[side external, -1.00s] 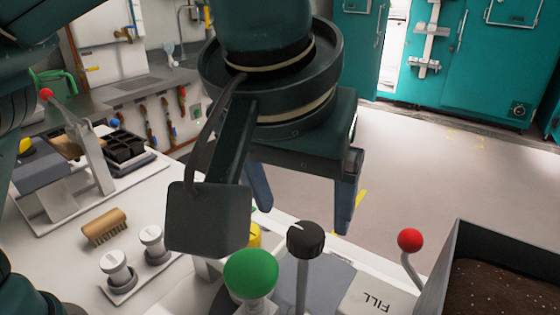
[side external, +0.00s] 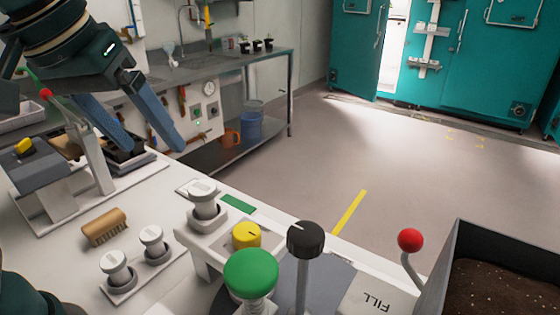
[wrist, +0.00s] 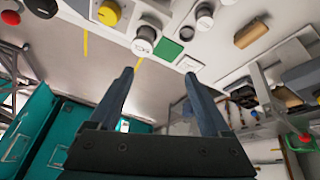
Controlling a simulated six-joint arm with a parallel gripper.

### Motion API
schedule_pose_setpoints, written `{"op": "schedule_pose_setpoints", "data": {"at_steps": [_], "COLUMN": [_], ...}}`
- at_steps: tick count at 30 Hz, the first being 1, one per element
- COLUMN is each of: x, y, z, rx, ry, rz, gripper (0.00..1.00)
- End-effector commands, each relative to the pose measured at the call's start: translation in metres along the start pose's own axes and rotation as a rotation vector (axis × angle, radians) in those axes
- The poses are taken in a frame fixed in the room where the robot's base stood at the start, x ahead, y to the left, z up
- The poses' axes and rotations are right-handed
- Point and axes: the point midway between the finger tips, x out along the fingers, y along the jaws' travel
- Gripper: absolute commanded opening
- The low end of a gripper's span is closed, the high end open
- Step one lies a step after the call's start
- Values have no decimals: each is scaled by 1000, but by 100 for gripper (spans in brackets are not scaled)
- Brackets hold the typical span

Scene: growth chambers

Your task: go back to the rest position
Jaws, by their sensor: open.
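My gripper (side external: 148,140) is at the upper left in the side external view. Its two blue-grey fingers are apart with nothing between them. They point down and to the right, and overlap the black seedling tray (side external: 128,158) in the picture; I cannot tell how far above it they are. In the wrist view my gripper (wrist: 160,85) also shows spread, empty fingers, with the pale floor between them.
A lever with a red ball (side external: 46,93) stands left of my gripper. The white bench holds a wooden brush (side external: 104,227), white knobs (side external: 152,240), a green button (side external: 251,272), a yellow knob (side external: 246,235) and a black knob (side external: 306,239). A soil bin (side external: 452,262) is at right.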

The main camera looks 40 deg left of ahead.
Motion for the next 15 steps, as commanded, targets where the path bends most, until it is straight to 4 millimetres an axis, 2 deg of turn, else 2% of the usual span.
{"op": "schedule_pose_setpoints", "data": {"at_steps": [1, 6, 11, 15], "x": [4, 24, 50, 69], "y": [-12, -37, -49, -50], "z": [8, 37, 66, 86], "rx": [6, 70, 162, 271], "ry": [4, 14, 17, 7], "rz": [1, 20, 41, 65], "gripper": [82, 82, 82, 82]}}
